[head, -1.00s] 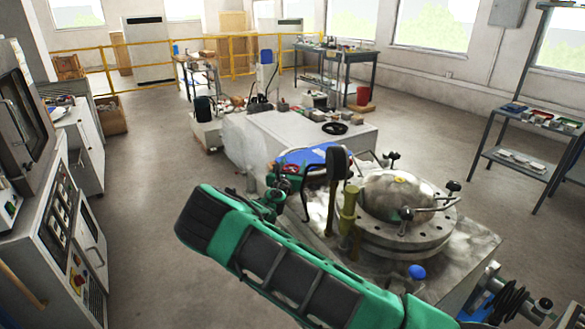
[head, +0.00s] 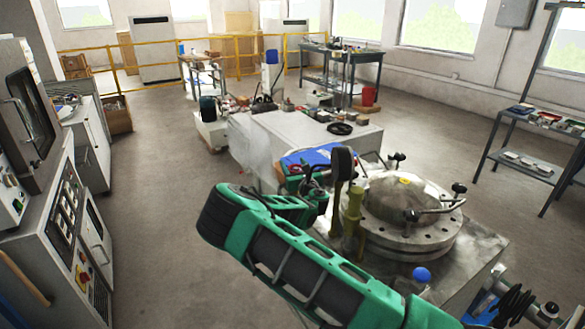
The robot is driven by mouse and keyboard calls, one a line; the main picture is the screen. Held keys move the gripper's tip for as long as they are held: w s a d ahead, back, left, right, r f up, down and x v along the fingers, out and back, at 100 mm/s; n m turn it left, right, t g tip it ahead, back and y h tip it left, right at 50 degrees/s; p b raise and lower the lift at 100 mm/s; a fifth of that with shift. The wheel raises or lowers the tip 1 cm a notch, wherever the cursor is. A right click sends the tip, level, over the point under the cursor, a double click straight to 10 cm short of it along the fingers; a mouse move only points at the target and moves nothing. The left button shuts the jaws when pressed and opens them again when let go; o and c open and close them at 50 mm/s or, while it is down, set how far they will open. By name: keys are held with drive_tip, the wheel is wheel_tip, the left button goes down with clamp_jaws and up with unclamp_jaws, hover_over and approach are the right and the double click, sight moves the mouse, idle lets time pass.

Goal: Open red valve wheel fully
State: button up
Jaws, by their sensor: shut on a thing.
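My gripper (head: 317,180) is small and dark here, beside the blue surface on the rig. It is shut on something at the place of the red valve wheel. The wheel is mostly hidden by my gripper and wrist, so its turn angle cannot be told. A round steel chamber with a domed lid (head: 402,200) stands on the rig, right of my gripper.
A dark upright lever (head: 342,165) and a yellow-green post (head: 353,212) stand close to the right of my gripper. A blue knob (head: 421,274) lies near my forearm. Control cabinets (head: 65,225) stand at left; open floor (head: 150,200) lies between.

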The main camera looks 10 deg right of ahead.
drive_tip(key=shift+r, duration=0.1)
drive_tip(key=o, duration=1)
drive_tip(key=shift+o, duration=0.2)
drive_tip(key=shift+w+r, duration=0.1)
drive_tip(key=shift+r, duration=0.3)
wheel_tip(320, 180, up, 3)
drive_tip(key=shift+f, duration=0.1)
drive_tip(key=s+a+r, duration=0.6)
drive_tip(key=a+r, duration=0.1)
drive_tip(key=a, duration=0.3)
